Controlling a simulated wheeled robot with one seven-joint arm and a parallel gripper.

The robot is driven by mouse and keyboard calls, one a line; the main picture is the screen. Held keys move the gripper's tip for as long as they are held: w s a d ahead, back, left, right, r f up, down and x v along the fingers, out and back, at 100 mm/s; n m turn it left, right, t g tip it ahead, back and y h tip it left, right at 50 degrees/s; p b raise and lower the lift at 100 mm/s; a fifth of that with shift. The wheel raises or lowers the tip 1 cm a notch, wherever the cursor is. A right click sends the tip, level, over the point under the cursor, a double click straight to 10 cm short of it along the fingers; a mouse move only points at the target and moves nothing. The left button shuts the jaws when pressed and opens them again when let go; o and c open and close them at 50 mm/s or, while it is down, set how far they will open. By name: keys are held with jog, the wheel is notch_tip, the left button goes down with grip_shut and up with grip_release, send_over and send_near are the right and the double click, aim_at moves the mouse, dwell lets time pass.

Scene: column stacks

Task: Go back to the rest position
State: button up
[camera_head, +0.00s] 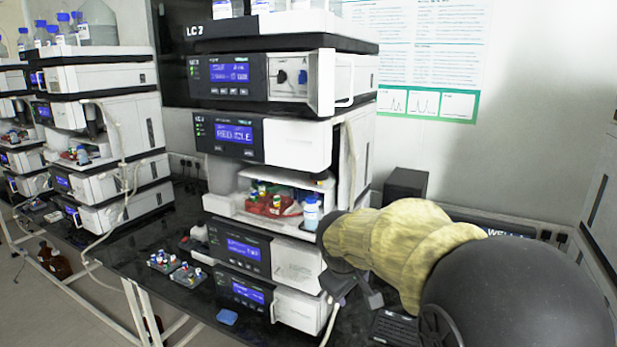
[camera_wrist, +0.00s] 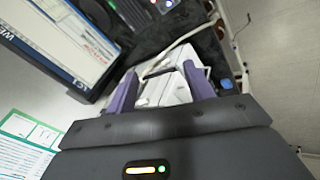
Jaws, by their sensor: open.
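My arm, in a yellow padded sleeve (camera_head: 400,240), reaches in from the right in the head view. My gripper (camera_wrist: 159,72) shows in the wrist view with its two purple fingers apart. Nothing is clearly held between them; white equipment (camera_wrist: 170,88) shows behind the gap. In the head view the dark gripper end hangs just right of the lower part of the LC 2 column stack (camera_head: 265,150), and its fingers are hard to make out. Whether it touches the stack cannot be told.
An open bay of the stack holds a red vial rack (camera_head: 270,205) and a blue-capped bottle (camera_head: 311,214). Small vial racks (camera_head: 185,274) sit on the black bench (camera_head: 120,255). More stacks (camera_head: 105,150) stand left. A monitor (camera_wrist: 62,45) is close in the wrist view.

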jog(key=s+d+f+m+g, duration=0.1)
jog(key=s+d+f+m, duration=0.1)
jog(key=s+f, duration=0.2)
jog(key=s+d+f+m+g+y, duration=0.1)
jog(key=s+d+f+m, duration=0.1)
jog(key=s, duration=0.6)
jog(key=s+d+f+m+y+p, duration=0.1)
jog(key=s+d+f+m, duration=0.1)
jog(key=s+f, duration=0.4)
jog(key=shift+s+d+m+g, duration=0.25)
jog(key=shift+m+g, duration=0.15)
jog(key=shift+m, duration=0.5)
jog(key=shift+f, duration=0.1)
